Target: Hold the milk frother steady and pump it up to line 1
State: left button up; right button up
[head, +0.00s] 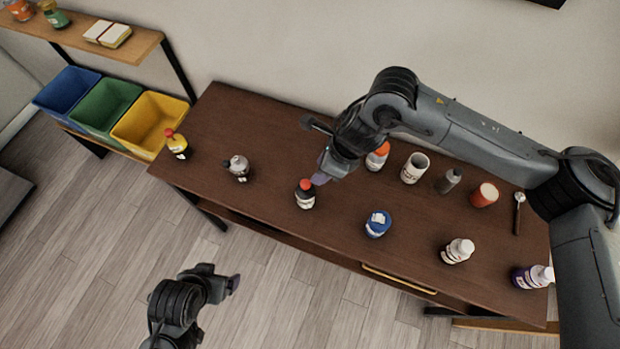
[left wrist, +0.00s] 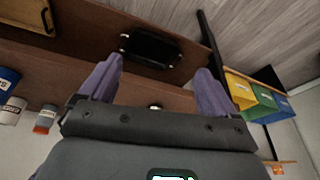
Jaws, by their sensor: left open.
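I cannot tell for sure which item is the milk frother. A small silver-and-white vessel with a dark knob (head: 238,167) stands toward the left of the brown table, and a slim grey container (head: 449,181) stands at the right rear. My left gripper (head: 234,284) is in front of the table, over the floor, apart from all objects. In the left wrist view its purple fingers (left wrist: 160,68) are spread with nothing between them. My right gripper (head: 321,174) is over the table beside a dark bottle with a red top (head: 305,194); its finger gap is not clear.
The table (head: 262,130) also holds a yellow bottle (head: 177,146), red-capped jar (head: 377,157), white cup (head: 414,168), red cup (head: 484,195), blue jar (head: 377,223), white-topped bottle (head: 458,250), purple bottle (head: 530,277) and spoon (head: 518,212). Coloured bins (head: 150,120) stand left. The table's left rear is clear.

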pick_arm(q)
jog(key=w+d+f+m+t+h, duration=0.1)
jog(key=w+d+f+m+h, duration=0.35)
jog(key=d, duration=0.35)
jog(key=w+d+f+m+t+h, duration=0.2)
jog(key=w+d+f+m+h, duration=0.2)
jog(key=d+h, duration=0.25)
jog(key=m+g+h, duration=0.1)
jog(key=m, duration=0.2)
send_near(306, 193)
jog(key=shift+w+a+f, duration=0.1)
jog(key=shift+a+f, duration=0.1)
jog(key=shift+f, duration=0.4)
jog(key=shift+w+a+f, duration=0.1)
jog(key=shift+a+f, duration=0.05)
jog(key=shift+f, duration=0.45)
jog(key=shift+w+d+r, duration=0.1)
jog(key=shift+w+d, duration=0.05)
jog(key=shift+w, duration=0.05)
jog(key=shift+x, duration=5.15)
jog(key=shift+r, duration=0.1)
jog(key=shift+c, duration=0.3)
jog(key=c, duration=1.1)
